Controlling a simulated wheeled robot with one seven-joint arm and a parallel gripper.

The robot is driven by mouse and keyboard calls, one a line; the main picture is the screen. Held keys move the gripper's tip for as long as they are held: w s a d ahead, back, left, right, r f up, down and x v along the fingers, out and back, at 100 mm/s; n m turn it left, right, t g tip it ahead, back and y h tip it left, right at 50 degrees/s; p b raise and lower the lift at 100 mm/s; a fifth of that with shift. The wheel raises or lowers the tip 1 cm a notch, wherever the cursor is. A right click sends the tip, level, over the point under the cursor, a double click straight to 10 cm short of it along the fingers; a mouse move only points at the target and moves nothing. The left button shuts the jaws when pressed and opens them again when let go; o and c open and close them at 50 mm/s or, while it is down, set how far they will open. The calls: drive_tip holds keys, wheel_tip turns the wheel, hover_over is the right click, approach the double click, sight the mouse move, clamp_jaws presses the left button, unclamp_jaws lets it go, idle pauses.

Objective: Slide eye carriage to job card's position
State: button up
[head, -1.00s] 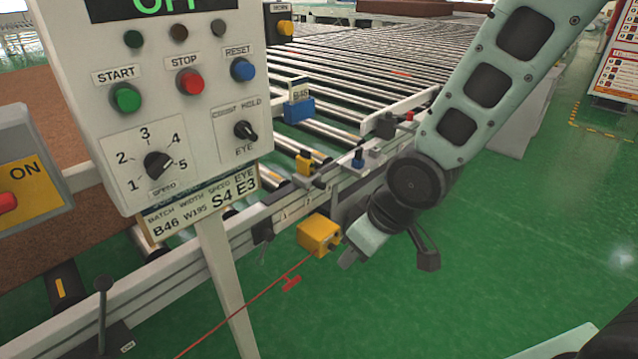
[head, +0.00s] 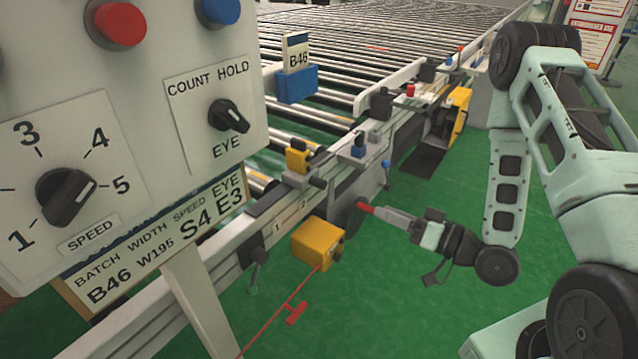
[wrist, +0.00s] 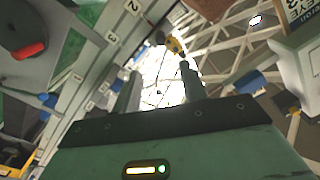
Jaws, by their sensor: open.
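The job card (head: 160,245) under the control panel reads B46, W195, S4, E3. A small yellow block with a dark knob (head: 298,158), which looks like the eye carriage, sits on the conveyor's side rail. Number marks show along the rail (head: 290,218); which mark the block stands at I cannot tell. My gripper (head: 388,213) is open, below and right of the block, apart from it. Its tips are close to a red handle (head: 365,207) on a grey housing; contact is unclear. In the wrist view a yellow part (wrist: 175,45) shows beyond the open fingers (wrist: 160,90).
A yellow box (head: 318,243) with a red pull cord hangs below the rail, left of my gripper. The control panel (head: 140,130) fills the left side. A blue block (head: 297,85) bears a B46 tag. Green floor is clear at the lower middle.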

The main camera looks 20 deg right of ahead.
drive_tip(key=b, duration=0.4)
approach(325, 186)
drive_tip(key=p+x, duration=0.1)
drive_tip(key=x, duration=0.9)
drive_tip(key=shift+w+a, duration=0.2)
